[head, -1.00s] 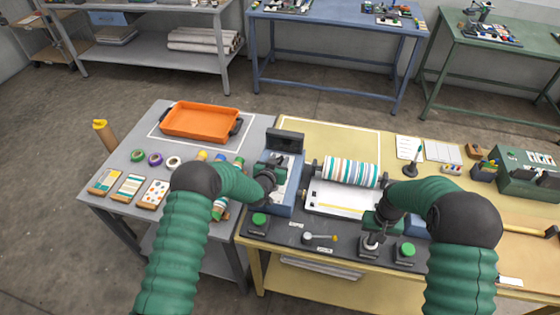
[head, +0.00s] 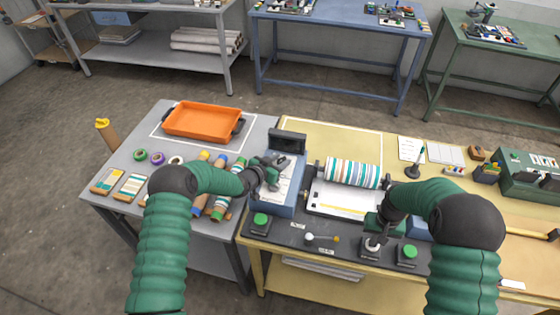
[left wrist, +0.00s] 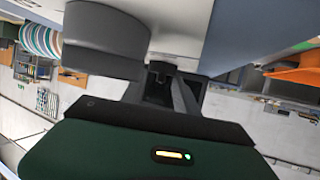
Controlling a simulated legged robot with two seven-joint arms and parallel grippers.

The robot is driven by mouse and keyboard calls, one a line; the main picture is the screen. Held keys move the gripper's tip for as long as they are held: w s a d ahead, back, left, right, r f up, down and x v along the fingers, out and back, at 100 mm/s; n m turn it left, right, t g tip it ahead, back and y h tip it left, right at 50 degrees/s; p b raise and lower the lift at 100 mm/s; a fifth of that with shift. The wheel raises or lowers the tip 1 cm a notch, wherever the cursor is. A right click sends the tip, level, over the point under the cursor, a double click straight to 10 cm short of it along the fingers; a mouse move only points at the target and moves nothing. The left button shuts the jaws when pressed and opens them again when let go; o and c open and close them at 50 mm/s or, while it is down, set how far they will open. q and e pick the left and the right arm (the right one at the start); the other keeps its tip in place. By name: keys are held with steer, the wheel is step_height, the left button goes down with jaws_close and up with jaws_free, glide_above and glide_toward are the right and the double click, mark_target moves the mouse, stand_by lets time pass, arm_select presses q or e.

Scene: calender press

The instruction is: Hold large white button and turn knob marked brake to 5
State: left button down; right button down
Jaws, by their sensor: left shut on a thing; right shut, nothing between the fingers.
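My left gripper (head: 276,176) is at the blue-sided press unit (head: 284,203), over its pale sloped face. In the left wrist view its fingers (left wrist: 168,92) are close together on a small dark part, mostly hidden between them. A wide dark grey round piece (left wrist: 105,42) is beside the fingers there; I cannot tell whether it is the brake knob. No scale or number is readable. My right gripper (head: 372,248) is shut and points down at the front of the dark control panel (head: 290,236). A pale round piece shows under it; the large white button is not clearly visible.
Green buttons (head: 260,220) (head: 407,251) flank a small lever (head: 322,238) on the panel. A striped roller (head: 353,173) lies behind. An orange tray (head: 203,121) and several coloured rolls are on the grey table at left.

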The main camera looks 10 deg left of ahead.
arm_select(q)
steer(key=c, duration=1.1)
jaws_free()
steer(key=shift+a+r, duration=0.1)
steer(key=shift+a, duration=0.1)
steer(key=shift+o, duration=0.7)
steer(key=v, duration=1.2)
steer(key=shift+w+r+p, duration=0.15)
steer(key=shift+r+p, duration=0.7)
steer(key=shift+p, duration=0.2)
arm_select(e)
step_height(320, 180, up, 2)
steer(key=shift+w+r, duration=0.15)
steer(key=shift+r, duration=0.1)
arm_select(q)
step_height(320, 180, up, 3)
steer(key=p, duration=0.3)
steer(key=shift+r, duration=0.25)
arm_select(e)
step_height(320, 180, up, 5)
steer(key=shift+f, duration=0.1)
